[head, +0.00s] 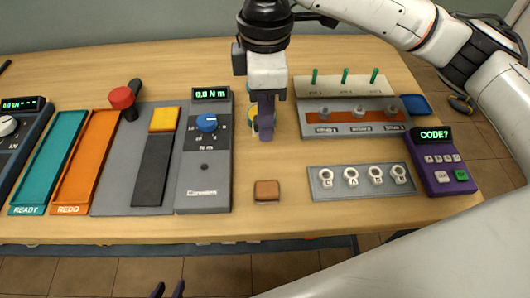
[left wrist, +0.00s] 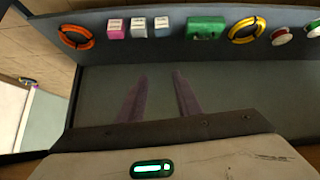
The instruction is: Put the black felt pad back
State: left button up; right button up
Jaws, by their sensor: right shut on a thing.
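My right gripper (head: 266,118) hangs upright over the middle of the table, its purple fingers together. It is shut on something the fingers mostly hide. A small yellow and blue round thing (head: 252,119) shows just left of the fingers; I cannot tell if it is held or behind. A flat black strip (head: 153,172) lies on the grey plate below a yellow block; I cannot tell if it is the felt pad. My left gripper (head: 168,289) is low, in front of the table edge. In the left wrist view its fingers (left wrist: 162,98) are apart with nothing between.
A brown block (head: 266,190) lies in front of the right gripper. Left are the torque unit (head: 203,165), orange tray (head: 86,165) and teal tray (head: 50,165). Right are a terminal rack (head: 349,117), a plate of rings (head: 361,182) and a purple keypad (head: 441,165).

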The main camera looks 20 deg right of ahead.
aim_at(265, 158)
notch_tip(265, 158, down, 8)
jog(key=shift+f+b, duration=0.25)
jog(key=shift+b, duration=0.05)
jog(key=o, duration=0.9)
jog(key=shift+f, duration=0.15)
jog(key=shift+o, duration=0.2)
notch_tip(265, 158, up, 12)
jog(key=shift+r+p, duration=0.2)
jog(key=shift+p, duration=0.25)
